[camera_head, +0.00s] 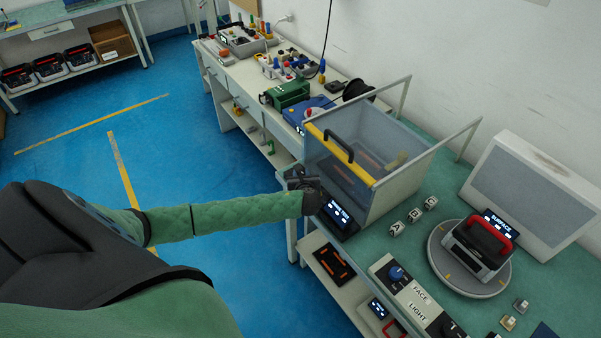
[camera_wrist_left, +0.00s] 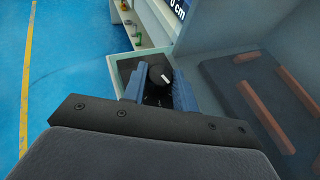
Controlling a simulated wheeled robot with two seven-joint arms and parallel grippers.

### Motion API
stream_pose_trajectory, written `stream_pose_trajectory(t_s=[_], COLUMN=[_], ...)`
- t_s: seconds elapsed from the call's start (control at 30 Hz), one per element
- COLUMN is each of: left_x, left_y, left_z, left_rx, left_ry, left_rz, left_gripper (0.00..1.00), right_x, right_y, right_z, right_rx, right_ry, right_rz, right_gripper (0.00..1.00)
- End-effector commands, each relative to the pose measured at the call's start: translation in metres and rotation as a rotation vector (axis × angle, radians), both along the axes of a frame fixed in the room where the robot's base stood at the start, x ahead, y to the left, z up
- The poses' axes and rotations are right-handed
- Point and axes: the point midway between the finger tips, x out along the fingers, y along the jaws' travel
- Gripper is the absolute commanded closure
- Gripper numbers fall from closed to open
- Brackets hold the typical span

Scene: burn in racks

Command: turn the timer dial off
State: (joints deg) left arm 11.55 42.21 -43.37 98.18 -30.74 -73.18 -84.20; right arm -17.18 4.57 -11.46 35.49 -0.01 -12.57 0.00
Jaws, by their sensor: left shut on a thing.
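The timer dial (camera_wrist_left: 159,75) is a dark round knob with a white pointer mark, seen in the left wrist view. It sits on a pale-edged panel at the near corner of the clear box. My left gripper (camera_wrist_left: 158,90) has its two blue fingers on either side of the dial and is shut on it. In the head view my left gripper (camera_head: 303,184) is at the box's front left corner, beside a lit display (camera_head: 338,213), and the dial is hidden there. My right gripper is not in view.
The clear box (camera_head: 410,182) has a yellow-edged front with a black handle (camera_head: 338,145). Lettered cubes (camera_head: 397,228), a round turntable (camera_head: 442,262) with a red-handled device (camera_head: 478,252), and a FACE LIGHT switch panel (camera_head: 408,292) stand on the bench to the right.

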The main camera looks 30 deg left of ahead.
Motion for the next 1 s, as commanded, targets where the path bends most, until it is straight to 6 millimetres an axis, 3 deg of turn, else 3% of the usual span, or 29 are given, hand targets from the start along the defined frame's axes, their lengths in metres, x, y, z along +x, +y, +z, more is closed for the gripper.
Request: stream_pose_trajectory(t_s=[0.67,0.7,0.77,1.0], left_x=[0.0019,0.0019,0.0017,0.0012], left_y=[0.0007,0.0007,0.0006,0.0001], left_z=[0.0015,0.0015,0.0012,0.0006], left_rx=[0.002,0.002,0.002,0.001], left_ry=[-0.002,-0.002,-0.003,0.000], left_rz=[0.057,0.057,0.056,0.056], left_gripper=[0.94,0.64,0.52,0.50], right_x=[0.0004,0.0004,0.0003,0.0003], right_y=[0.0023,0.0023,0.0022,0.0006], right_z=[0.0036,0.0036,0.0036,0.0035], right_rx=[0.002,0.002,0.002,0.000], right_ry=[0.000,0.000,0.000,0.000], right_rz=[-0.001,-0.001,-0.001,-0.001], right_gripper=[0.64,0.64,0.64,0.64])
